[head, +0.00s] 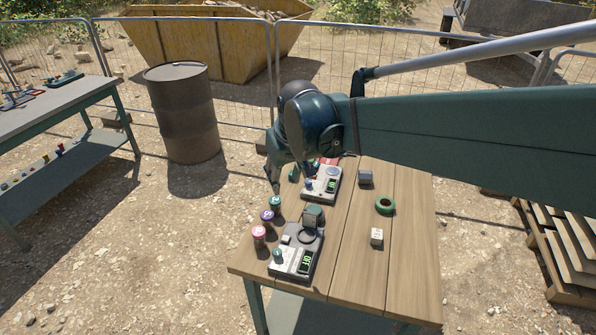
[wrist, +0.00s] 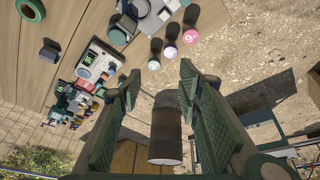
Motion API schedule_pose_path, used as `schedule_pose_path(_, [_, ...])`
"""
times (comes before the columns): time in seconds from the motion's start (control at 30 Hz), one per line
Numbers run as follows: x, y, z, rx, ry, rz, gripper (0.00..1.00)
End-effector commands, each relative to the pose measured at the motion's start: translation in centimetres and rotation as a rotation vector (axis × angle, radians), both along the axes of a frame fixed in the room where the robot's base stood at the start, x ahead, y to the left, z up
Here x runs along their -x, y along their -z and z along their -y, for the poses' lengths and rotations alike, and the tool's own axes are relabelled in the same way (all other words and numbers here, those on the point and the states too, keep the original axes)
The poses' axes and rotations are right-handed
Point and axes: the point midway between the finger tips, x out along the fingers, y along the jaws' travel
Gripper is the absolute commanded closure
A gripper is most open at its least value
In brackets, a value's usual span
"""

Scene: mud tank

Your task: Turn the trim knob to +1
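Two control boxes stand on the wooden table (head: 345,270). The far box (head: 322,184) has a small lit green display and a blue-and-red knob (head: 309,183); this box also shows in the wrist view (wrist: 98,65). I cannot read which knob is the trim knob. My gripper (wrist: 155,82) is open and empty, its fingers wide apart. In the head view it hangs by the table's left edge, left of the far box, partly hidden by my arm.
Jars with pink (head: 259,232), purple (head: 267,215) and green (head: 275,202) lids line the table's left edge. A green ring (head: 384,205), a white cube (head: 376,236) and a dark block (head: 365,178) lie at the right. A barrel (head: 184,112) stands behind.

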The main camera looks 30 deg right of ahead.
Motion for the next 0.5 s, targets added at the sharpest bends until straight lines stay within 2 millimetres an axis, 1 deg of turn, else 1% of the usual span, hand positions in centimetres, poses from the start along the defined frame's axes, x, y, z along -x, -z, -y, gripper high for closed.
schedule_pose_path(0.03, [-0.9, -0.1, 0.5, 0.000, 0.003, -0.009, 0.66])
schedule_pose_path(0.27, [-4.2, 0.3, 2.4, 0.002, 0.006, -0.054, 0.66])
schedule_pose_path(0.5, [-7.5, 1.2, 4.6, 0.001, 0.009, -0.099, 0.66])
